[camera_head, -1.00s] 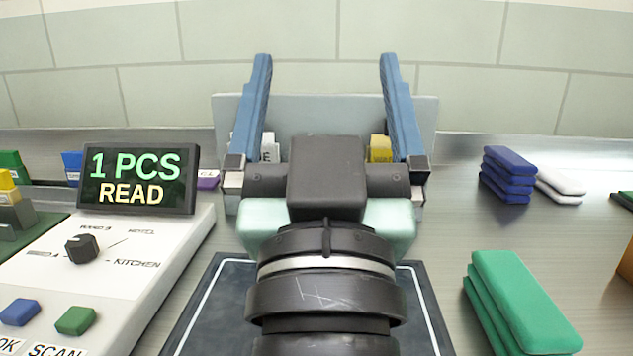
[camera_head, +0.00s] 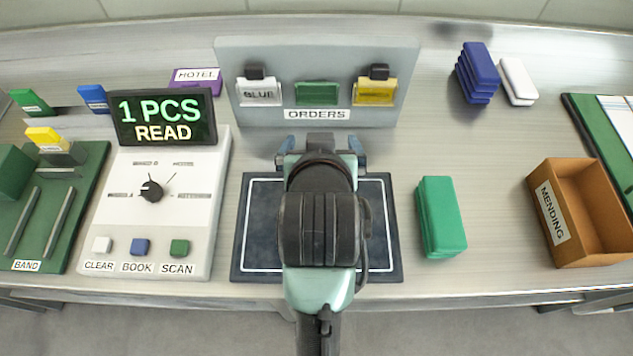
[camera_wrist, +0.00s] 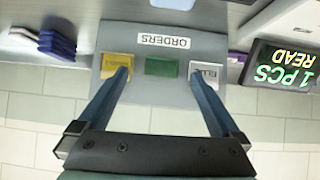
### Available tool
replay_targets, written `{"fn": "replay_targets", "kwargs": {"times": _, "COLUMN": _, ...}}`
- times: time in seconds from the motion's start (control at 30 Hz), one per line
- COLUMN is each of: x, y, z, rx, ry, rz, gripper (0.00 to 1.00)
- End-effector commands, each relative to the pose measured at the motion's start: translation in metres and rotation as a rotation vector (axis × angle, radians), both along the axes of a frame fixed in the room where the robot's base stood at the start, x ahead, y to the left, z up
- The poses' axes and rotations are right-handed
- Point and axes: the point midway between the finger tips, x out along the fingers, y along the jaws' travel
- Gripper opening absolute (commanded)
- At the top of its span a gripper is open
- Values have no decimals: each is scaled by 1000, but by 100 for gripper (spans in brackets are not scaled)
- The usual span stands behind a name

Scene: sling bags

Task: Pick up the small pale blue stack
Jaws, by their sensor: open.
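I cannot make out a plainly pale blue stack in either view. A small whitish stack (camera_head: 518,80) lies at the back right, beside a dark blue stack (camera_head: 477,73). In the wrist view the whitish stack (camera_wrist: 23,36) and the dark blue stack (camera_wrist: 57,44) are at the left. A green stack (camera_head: 441,217) lies right of the dark pad (camera_head: 262,225). My gripper (camera_head: 321,152) is above the pad, largely hidden by my own arm. In the wrist view its fingers (camera_wrist: 160,76) are apart with nothing between them. My arm hides the pad's middle.
An upright orders board (camera_head: 318,55) with tags stands behind the pad. A console (camera_head: 160,215) with a screen (camera_head: 162,117) reading "1 PCS READ" is left, beside a green band tray (camera_head: 82,215). A mending box (camera_head: 590,215) is right. Table between green and dark blue stacks is clear.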

Motion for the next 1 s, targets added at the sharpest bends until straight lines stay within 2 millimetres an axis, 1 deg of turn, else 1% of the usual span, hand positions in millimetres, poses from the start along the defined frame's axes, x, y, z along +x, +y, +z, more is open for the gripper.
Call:
{"fn": "replay_targets", "kwargs": {"times": 0.03, "x": -10, "y": 0, "z": 13, "rx": 2, "ry": 65, "rz": 0, "gripper": 100}}
{"fn": "replay_targets", "kwargs": {"times": 0.17, "x": -38, "y": 2, "z": 8, "rx": 9, "ry": 223, "rz": -2, "gripper": 100}}
{"fn": "replay_targets", "kwargs": {"times": 0.3, "x": -69, "y": 4, "z": 5, "rx": 16, "ry": 378, "rz": -2, "gripper": 100}}
{"fn": "replay_targets", "kwargs": {"times": 0.4, "x": -88, "y": 6, "z": 3, "rx": 20, "ry": 459, "rz": -1, "gripper": 100}}
{"fn": "replay_targets", "kwargs": {"times": 0.5, "x": -101, "y": 7, "z": 0, "rx": 23, "ry": 513, "rz": 0, "gripper": 100}}
{"fn": "replay_targets", "kwargs": {"times": 0.6, "x": -107, "y": 8, "z": -3, "rx": 24, "ry": 541, "rz": 0, "gripper": 100}}
{"fn": "replay_targets", "kwargs": {"times": 0.67, "x": -107, "y": 8, "z": -8, "rx": 24, "ry": 546, "rz": 0, "gripper": 100}}
{"fn": "replay_targets", "kwargs": {"times": 1.0, "x": -84, "y": 7, "z": -60, "rx": 24, "ry": 545, "rz": 0, "gripper": 100}}
